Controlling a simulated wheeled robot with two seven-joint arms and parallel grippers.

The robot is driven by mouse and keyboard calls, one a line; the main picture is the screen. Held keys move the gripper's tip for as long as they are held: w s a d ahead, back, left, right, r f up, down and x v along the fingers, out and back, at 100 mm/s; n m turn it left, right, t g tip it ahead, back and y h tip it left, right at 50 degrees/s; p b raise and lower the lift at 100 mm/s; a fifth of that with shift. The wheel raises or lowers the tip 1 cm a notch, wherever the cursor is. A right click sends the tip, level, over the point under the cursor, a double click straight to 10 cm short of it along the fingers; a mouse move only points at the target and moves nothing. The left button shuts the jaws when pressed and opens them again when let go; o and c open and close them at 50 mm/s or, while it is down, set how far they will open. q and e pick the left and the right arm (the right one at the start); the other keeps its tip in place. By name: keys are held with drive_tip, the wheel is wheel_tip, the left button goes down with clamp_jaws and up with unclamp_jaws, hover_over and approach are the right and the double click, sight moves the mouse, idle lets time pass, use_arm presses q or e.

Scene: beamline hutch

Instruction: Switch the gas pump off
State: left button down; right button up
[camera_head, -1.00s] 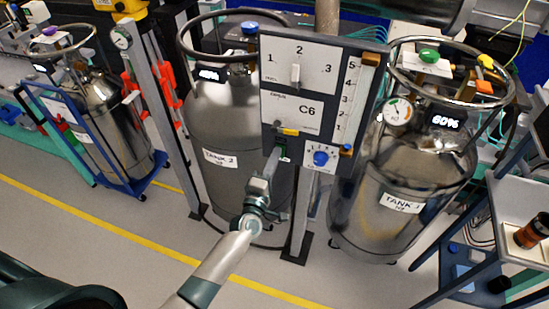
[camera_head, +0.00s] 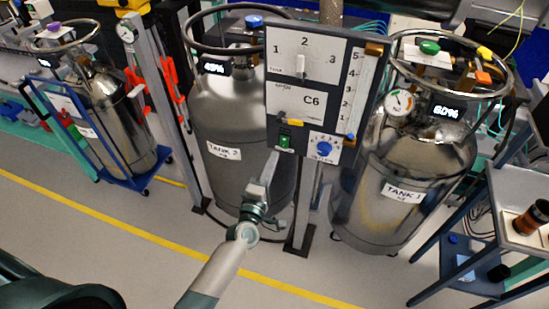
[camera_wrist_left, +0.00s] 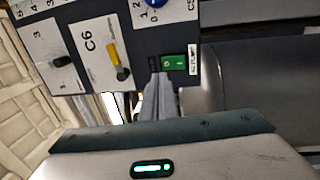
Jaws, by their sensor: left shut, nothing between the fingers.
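The control panel marked C6 (camera_head: 298,103) stands on a post in front of the tanks. Its green switch (camera_head: 285,141) sits on the lower left part. In the left wrist view the switch shows a lit green part (camera_wrist_left: 174,63) with a dark part beside it and a small white label (camera_wrist_left: 193,59), too blurred to read surely. My left gripper (camera_head: 272,157) is shut and empty, just below and left of the switch in the head view. In the wrist view its fingertips (camera_wrist_left: 158,78) lie close to the switch's dark side; I cannot tell whether they touch. My right gripper is out of view.
The panel also carries a blue knob (camera_head: 324,149), a yellow-handled lever (camera_head: 293,121) and a three-position selector (camera_head: 301,67). Tank 2 (camera_head: 225,110) stands behind the panel and Tank 1 (camera_head: 400,190) to its right. A shelf cart (camera_head: 525,230) is at far right. The floor in front is clear.

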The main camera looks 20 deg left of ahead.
use_arm(q)
drive_tip(key=s+r+b, duration=0.1)
drive_tip(key=s, duration=0.6)
drive_tip(key=shift+s+a, duration=0.15)
drive_tip(key=shift+s, duration=0.05)
drive_tip(key=shift+f, duration=0.1)
